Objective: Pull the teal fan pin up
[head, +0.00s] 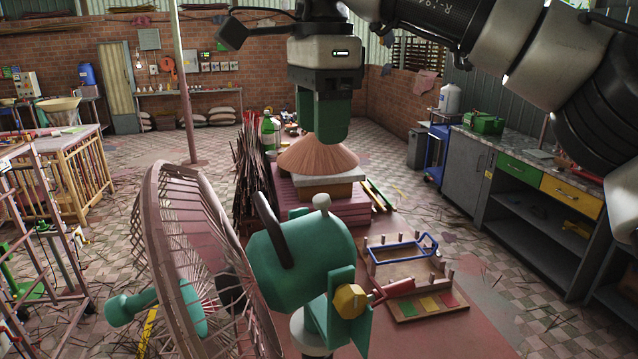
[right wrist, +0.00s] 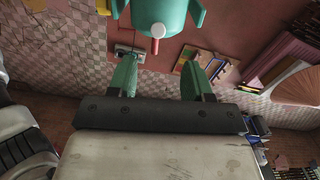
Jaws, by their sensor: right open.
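The teal fan stands in the foreground of the head view, with its teal motor housing (head: 300,252) behind a pinkish wire cage (head: 195,255). A pale knobbed pin (head: 321,203) stands on top of the housing. My right gripper (head: 327,138) hangs above the pin, apart from it, with green fingers pointing down. In the right wrist view the fingers (right wrist: 163,68) are spread with nothing between them. The teal housing (right wrist: 172,12) is at the top there, with the pale pin (right wrist: 157,31) just beyond the fingertips. My left gripper is not in view.
A dark handle (head: 272,228) rises from the housing beside the pin. A yellow knob (head: 350,301) is on its right side. A counter (head: 535,170) runs along the right.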

